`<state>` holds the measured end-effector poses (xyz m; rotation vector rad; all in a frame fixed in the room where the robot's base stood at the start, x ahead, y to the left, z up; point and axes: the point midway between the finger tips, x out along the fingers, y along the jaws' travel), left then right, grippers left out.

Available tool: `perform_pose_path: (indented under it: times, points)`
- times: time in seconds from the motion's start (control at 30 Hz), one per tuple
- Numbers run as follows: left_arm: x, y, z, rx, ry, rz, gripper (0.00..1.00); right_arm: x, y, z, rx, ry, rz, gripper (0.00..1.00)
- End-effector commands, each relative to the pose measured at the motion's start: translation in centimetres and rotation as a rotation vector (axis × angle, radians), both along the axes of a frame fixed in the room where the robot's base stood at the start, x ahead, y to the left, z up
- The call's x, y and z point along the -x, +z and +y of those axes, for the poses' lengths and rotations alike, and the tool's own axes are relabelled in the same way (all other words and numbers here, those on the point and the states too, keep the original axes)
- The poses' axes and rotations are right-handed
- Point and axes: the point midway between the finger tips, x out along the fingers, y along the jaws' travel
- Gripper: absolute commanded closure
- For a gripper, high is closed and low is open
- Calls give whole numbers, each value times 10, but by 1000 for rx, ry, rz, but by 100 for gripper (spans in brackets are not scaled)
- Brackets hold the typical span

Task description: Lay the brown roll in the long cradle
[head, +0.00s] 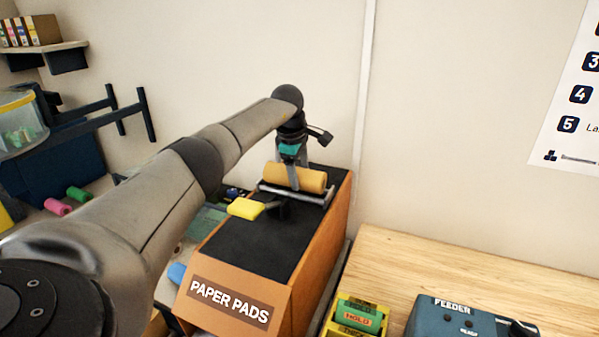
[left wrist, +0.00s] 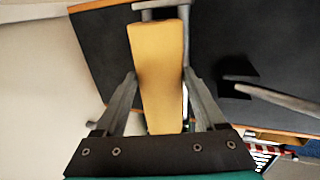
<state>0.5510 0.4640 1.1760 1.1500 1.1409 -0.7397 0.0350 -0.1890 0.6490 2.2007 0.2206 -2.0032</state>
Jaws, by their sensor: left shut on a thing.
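The brown roll (head: 305,180) is a tan cylinder lying level at the far end of the black-topped stand. The long cradle (head: 322,201) is a dark frame with grey rails directly under and in front of the roll. My left gripper (head: 294,177) reaches down from above and is shut on the roll, with one finger across its near side. In the left wrist view the roll (left wrist: 157,75) lies between both fingers, with a cradle end (left wrist: 150,14) beyond it. I cannot tell whether the roll's weight rests on the cradle. My right gripper is not in view.
A blue FEEDER box (head: 455,318) and a yellow holder (head: 356,318) stand at front right. Pink (head: 58,207) and green (head: 78,194) rolls lie at left.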

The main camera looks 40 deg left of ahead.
Motion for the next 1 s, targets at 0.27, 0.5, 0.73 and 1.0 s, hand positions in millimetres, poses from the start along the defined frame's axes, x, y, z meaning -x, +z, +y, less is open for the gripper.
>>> perform_pose_path:
  times: [0.27, 0.5, 0.73, 1.0]
  points:
    - [0, -9, 0, -1, 0, 1, 98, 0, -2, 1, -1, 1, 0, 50]
    - [0, -10, 0, 1, 0, 2, 12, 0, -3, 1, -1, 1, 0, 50]
    - [0, -10, 0, 1, 0, 2, 0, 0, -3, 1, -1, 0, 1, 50]
    - [0, 3, 0, 1, 0, -1, 0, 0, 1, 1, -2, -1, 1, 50]
